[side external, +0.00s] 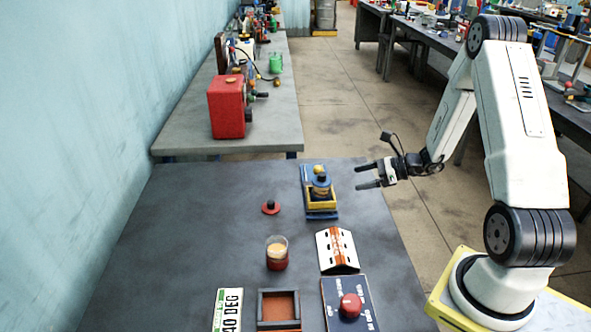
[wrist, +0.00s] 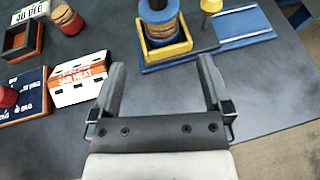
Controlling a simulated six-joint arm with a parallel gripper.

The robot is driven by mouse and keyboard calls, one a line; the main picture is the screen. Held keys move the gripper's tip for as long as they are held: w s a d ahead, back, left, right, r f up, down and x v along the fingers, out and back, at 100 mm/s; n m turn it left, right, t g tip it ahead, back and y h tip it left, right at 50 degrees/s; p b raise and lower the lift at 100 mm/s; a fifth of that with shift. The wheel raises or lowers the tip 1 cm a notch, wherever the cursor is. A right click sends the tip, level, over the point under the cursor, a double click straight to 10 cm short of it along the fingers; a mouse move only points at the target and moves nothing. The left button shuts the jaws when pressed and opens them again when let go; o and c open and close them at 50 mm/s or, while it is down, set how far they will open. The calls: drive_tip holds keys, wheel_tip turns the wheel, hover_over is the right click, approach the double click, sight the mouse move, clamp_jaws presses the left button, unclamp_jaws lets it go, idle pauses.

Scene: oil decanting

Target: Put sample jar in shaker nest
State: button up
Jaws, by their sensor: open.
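A jar with a blue lid and amber contents (side external: 321,187) stands upright inside a yellow tray (side external: 322,206) on a blue base (side external: 308,178); these look like the sample jar and the shaker nest. In the wrist view the jar (wrist: 160,27) sits in the yellow tray (wrist: 186,46), its top cut off by the frame edge. My gripper (side external: 360,177) is open and empty, to the right of the tray. In the wrist view its fingers (wrist: 161,66) point towards the tray, with bare table between them. It is apart from the jar.
A clear glass with red and amber layers (side external: 277,257) stands uncovered; a red lid (side external: 270,208) lies behind it. A white-orange block (side external: 337,249), a dark-rimmed orange box (side external: 279,294) and a panel with a red knob (side external: 350,305) are nearer. The table's left side is clear.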

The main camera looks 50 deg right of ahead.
drive_tip(key=s+a+r+n+g+h, duration=0.2)
drive_tip(key=a+n, duration=0.4)
drive_tip(key=n, duration=0.3)
drive_tip(key=s+a+r+n+g+h, duration=0.2)
drive_tip(key=s+a+n+g+h, duration=0.1)
drive_tip(key=a+n, duration=0.4)
drive_tip(key=s+a+r+n+g+h, duration=0.2)
drive_tip(key=a+n, duration=0.5)
drive_tip(key=n, duration=0.6)
drive_tip(key=shift+s+r+g, duration=0.2)
drive_tip(key=shift+s+g, duration=0.2)
drive_tip(key=shift+g, duration=0.4)
